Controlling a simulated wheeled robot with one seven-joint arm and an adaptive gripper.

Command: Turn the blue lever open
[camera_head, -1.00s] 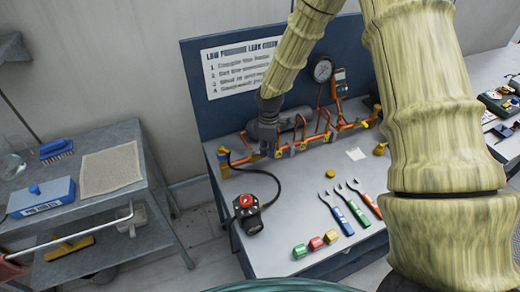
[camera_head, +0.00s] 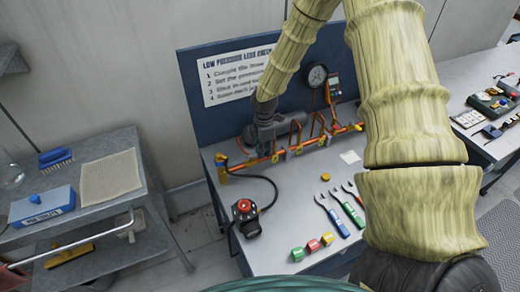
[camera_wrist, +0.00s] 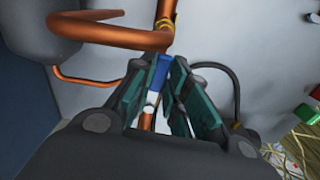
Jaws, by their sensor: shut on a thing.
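The blue lever (camera_wrist: 162,66) shows in the wrist view between the green pads of my gripper (camera_wrist: 165,75), which is shut on it. A pale stub below the lever sits by the orange copper pipe (camera_wrist: 125,37). In the head view my gripper (camera_head: 262,138) is at the left part of the orange pipe manifold (camera_head: 292,150) on the bench. The lever is hidden there behind my gripper, and its exact angle to the pipe is hard to tell.
A dark cylinder (camera_head: 285,125) and a gauge (camera_head: 317,75) stand behind the pipe. A side table (camera_head: 105,220) is at left.

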